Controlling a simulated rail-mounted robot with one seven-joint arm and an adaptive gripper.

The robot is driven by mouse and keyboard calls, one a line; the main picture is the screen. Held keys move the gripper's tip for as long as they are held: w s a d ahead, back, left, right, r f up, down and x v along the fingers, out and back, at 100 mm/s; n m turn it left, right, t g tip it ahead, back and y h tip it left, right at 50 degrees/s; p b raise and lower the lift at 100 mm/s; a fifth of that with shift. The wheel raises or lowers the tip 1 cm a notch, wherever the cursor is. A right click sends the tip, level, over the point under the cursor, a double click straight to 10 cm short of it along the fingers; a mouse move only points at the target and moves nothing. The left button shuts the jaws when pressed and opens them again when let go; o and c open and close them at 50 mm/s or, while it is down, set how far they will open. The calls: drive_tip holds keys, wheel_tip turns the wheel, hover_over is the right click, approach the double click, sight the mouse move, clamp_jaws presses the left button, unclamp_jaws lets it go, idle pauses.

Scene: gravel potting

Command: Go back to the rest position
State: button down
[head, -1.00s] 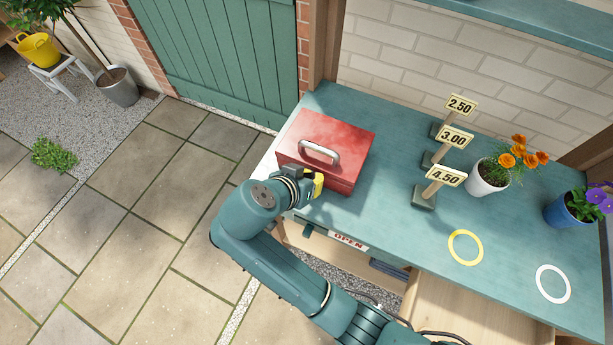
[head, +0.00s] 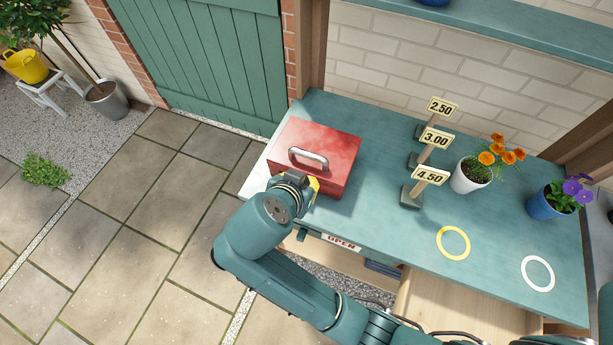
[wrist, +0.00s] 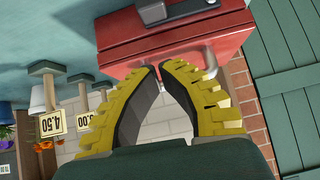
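My gripper (wrist: 160,72) has yellow toothed fingers with dark inner faces. In the wrist view the fingertips come together, with a gap nearer the palm, and I see nothing held between them. The tips overlap the pale handle (wrist: 193,82) of the red box (wrist: 205,37) in that view; whether they touch it is unclear. In the head view my gripper (head: 313,186) is near the front edge of the red box (head: 340,180), mostly hidden behind my wrist. The box is closed, with its handle (head: 309,159) on the lid.
The box stands on the teal bench (head: 385,215). Price signs (head: 430,175), a white pot of orange flowers (head: 470,174), a blue pot of violet flowers (head: 547,202), a yellow ring (head: 438,243) and a white ring (head: 523,275) are further right. Open paving (head: 130,230) lies left.

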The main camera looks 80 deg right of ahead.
drive_tip(key=p+v, duration=0.2)
drive_tip(key=v, duration=0.5)
drive_tip(key=shift+a+p, duration=0.4)
drive_tip(key=shift+w+r, duration=0.15)
